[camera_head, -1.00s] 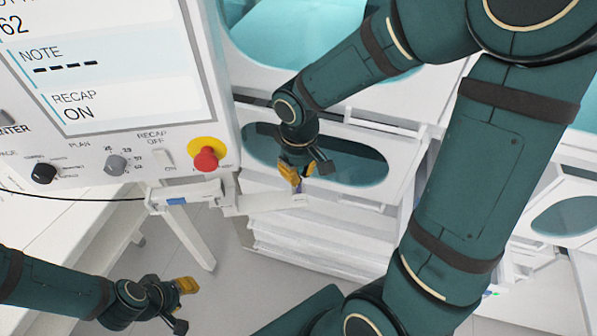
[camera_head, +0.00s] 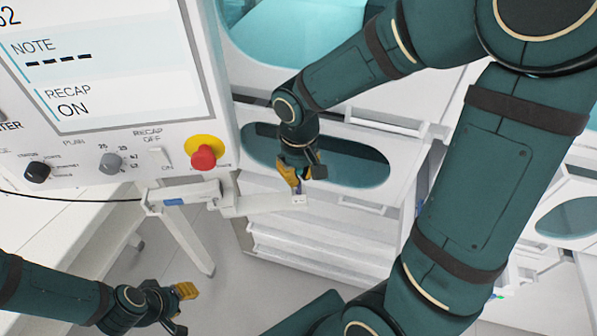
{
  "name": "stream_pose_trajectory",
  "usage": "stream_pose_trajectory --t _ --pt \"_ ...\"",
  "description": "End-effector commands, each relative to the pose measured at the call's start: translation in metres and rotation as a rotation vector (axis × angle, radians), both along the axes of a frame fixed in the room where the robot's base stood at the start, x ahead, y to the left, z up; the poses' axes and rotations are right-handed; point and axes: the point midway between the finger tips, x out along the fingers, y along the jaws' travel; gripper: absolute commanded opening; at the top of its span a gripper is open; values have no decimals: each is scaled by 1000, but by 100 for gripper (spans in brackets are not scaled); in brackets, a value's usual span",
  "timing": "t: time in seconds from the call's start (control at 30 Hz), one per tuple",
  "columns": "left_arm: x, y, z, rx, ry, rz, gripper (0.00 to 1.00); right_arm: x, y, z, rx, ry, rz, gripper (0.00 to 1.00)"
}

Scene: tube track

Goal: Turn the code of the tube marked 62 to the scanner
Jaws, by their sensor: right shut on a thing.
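My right gripper (camera_head: 300,182) points down in front of the white cabinet, at the right end of the small white ledge below the panel. It is shut on a small thin thing (camera_head: 299,194), apparently the tube; only a bit shows below the fingers. Its number and code cannot be made out. My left gripper (camera_head: 184,308) is low at the left, over the floor, with its fingers apart and nothing seen between them. The scanner cannot be told for sure from the fixtures on the ledge (camera_head: 240,204).
The panel's screen (camera_head: 110,60) shows a cut-off "62", an empty note and "RECAP ON". A red button (camera_head: 203,157) and black and grey knobs sit below it. A white cabinet with an oval window (camera_head: 350,165) stands behind my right gripper.

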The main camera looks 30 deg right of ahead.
Motion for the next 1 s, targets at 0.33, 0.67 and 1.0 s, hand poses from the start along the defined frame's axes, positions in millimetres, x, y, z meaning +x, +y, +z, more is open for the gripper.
stream_pose_trajectory --t 0.33,0.67,1.0 --pt "0 0 0 0 0 0 40 0 0 0 0 0 0 40" --pt "0 0 0 0 0 0 40 1 0 5 -1 -3 0 40" --pt "0 0 0 0 0 0 40 1 0 66 -1 -6 0 40"
